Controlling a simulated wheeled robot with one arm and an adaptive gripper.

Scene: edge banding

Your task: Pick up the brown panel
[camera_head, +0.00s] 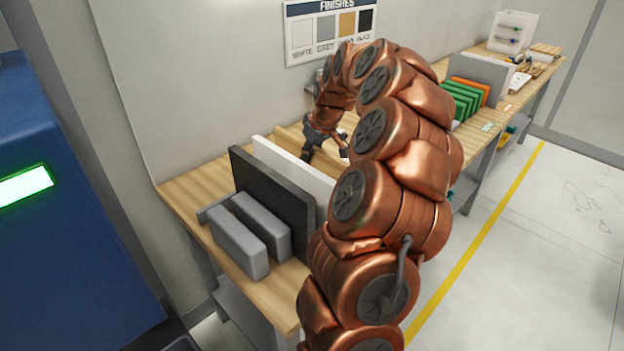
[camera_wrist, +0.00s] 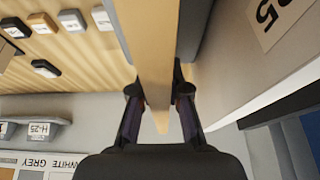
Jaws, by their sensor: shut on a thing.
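The brown panel (camera_wrist: 150,40) shows in the wrist view as a tan board seen edge-on, running from the top edge down between my fingers. My gripper (camera_wrist: 160,92) is shut on this panel, with one dark finger on each side of it. Grey surfaces flank the panel towards the top of the wrist view. In the head view my gripper (camera_head: 327,148) is at the bench near the wall, behind the white panel. My copper arm and the upright panels hide much of that area, and I cannot clearly pick out the brown panel there.
A dark panel (camera_head: 270,190) and a white panel (camera_head: 295,172) stand upright on the wooden bench (camera_head: 187,188). Grey blocks (camera_head: 240,245) sit in front of them. Green panels (camera_head: 462,97) stand farther right. The FINISHES sign (camera_head: 330,30) hangs on the wall. Small labelled blocks (camera_wrist: 45,68) lie nearby.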

